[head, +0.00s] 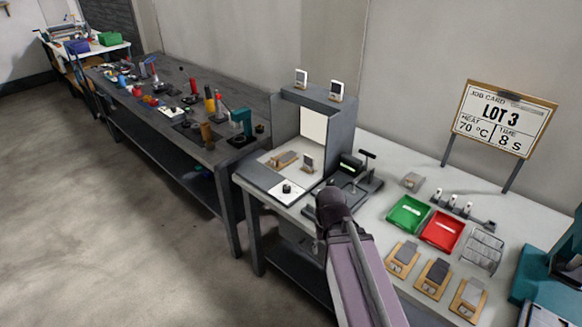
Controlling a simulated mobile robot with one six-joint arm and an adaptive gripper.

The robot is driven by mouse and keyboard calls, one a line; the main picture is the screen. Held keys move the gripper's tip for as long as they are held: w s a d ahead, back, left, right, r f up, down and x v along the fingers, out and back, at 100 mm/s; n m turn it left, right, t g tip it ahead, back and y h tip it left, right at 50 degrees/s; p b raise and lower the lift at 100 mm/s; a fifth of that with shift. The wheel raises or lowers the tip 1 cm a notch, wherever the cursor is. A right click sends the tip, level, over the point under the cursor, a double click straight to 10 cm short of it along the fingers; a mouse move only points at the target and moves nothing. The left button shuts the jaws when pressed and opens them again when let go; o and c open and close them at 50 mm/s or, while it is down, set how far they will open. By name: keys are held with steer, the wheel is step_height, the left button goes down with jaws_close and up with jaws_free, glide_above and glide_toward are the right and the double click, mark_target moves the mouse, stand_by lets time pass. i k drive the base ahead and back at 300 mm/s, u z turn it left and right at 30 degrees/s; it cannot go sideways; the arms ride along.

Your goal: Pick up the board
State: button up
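Several small wooden boards are in view, and I cannot tell which one the task names. Three lie in a row at the front right of the white-topped bench, each with a grey block on it: a left one (391,265), a middle one (424,289) and a right one (457,308). Another small wooden piece (285,159) lies inside the grey booth. My arm rises from the bottom of the head view and ends in a dark joint in front of the booth's right side. My gripper's fingers do not show.
A green tray (408,214) and a red tray (442,231) stand behind the wooden boards, with a wire rack (484,250) to their right. A black lever device (357,170) stands beside the booth (340,130). A job card (503,122) reads LOT 3. Floor at left is clear.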

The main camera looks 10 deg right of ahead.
mark_target(282, 161)
steer(key=z, duration=0.4)
steer(key=k, duration=1.15)
steer(key=u, duration=0.1)
steer(key=i, duration=0.75)
steer(key=u, duration=0.35)
steer(key=i, duration=1.2)
steer(key=z, duration=0.45)
